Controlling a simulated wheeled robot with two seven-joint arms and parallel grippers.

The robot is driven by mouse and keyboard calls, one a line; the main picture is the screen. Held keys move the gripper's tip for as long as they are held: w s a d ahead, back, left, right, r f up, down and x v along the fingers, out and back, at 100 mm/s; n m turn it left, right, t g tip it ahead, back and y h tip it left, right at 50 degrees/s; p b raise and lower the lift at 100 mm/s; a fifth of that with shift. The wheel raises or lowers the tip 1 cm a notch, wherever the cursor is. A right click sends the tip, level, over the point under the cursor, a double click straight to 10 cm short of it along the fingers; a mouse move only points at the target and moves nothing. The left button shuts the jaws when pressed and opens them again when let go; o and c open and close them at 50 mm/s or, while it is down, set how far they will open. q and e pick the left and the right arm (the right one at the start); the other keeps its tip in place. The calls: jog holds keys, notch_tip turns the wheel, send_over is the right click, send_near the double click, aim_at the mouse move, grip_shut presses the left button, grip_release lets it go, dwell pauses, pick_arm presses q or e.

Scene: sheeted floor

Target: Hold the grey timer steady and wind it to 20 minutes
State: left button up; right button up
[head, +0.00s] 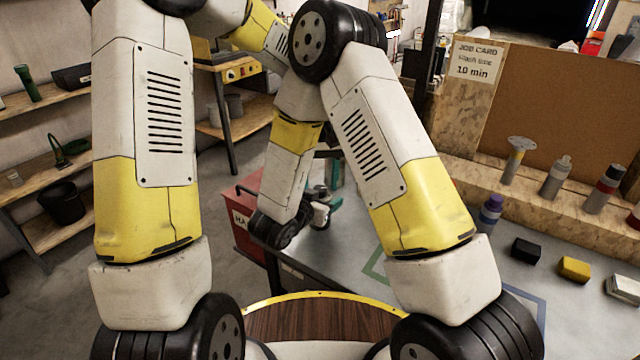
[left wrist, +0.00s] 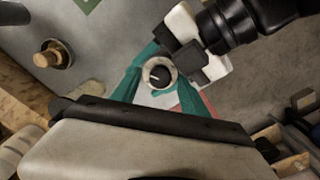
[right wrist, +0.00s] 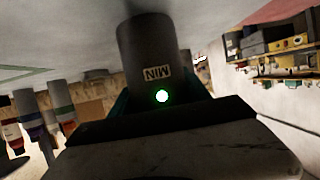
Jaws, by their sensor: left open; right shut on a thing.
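The grey timer (right wrist: 147,45) is a cylinder with a MIN label and a lit green light, upside down in the right wrist view. My right gripper (right wrist: 153,92) is shut on it, its teal fingers partly hidden. In the left wrist view the timer's top (left wrist: 158,74) is a pale ring around a dark dial with a white mark; the scale is too small to read. My left gripper (left wrist: 157,92) is open, its teal fingers on either side of that top; contact is unclear. In the head view, the left gripper (head: 332,172) is above the small, partly hidden timer.
A job card (head: 474,62) at the back reads 10 min. Several bottles (head: 555,178) stand on a wooden ledge to the right, with small blocks (head: 574,268) in front. A red box (head: 247,222) is left of the bench. My arms hide much of the bench.

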pick_arm(q)
jog(key=shift+f, duration=0.4)
jog(key=shift+c, duration=0.4)
grip_shut()
jog(key=shift+m, duration=0.4)
jog(key=m, duration=0.5)
jog(key=shift+m, duration=0.3)
jog(key=m, duration=0.6)
